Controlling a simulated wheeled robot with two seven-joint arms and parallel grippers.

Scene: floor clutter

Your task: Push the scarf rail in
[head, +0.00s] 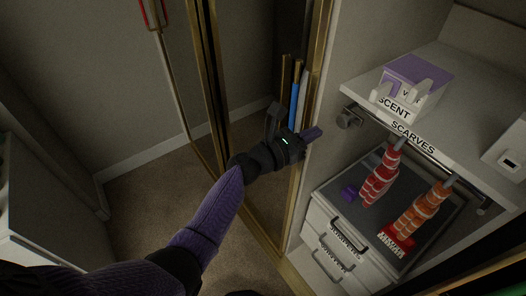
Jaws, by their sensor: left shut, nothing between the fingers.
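The scarf rail (418,155) is a thin metal bar below the white shelf edge labelled SCARVES, on the right. A round knob or bracket (347,118) is at its left end. A red striped scarf (378,182) and an orange striped scarf (420,210) hang from the rail. My left gripper (318,132) has its purple fingers shut and empty, left of the rail's left end and apart from it, beside the closet's front edge. How far the rail sticks out is hard to tell. My right gripper is not in view.
A purple and white SCENT box (420,78) stands on the shelf (455,115). A drawer unit (335,232) with dark handles is below the scarves. Gold-framed door edges (215,90) stand left of my gripper. Carpet (150,190) is open at the left.

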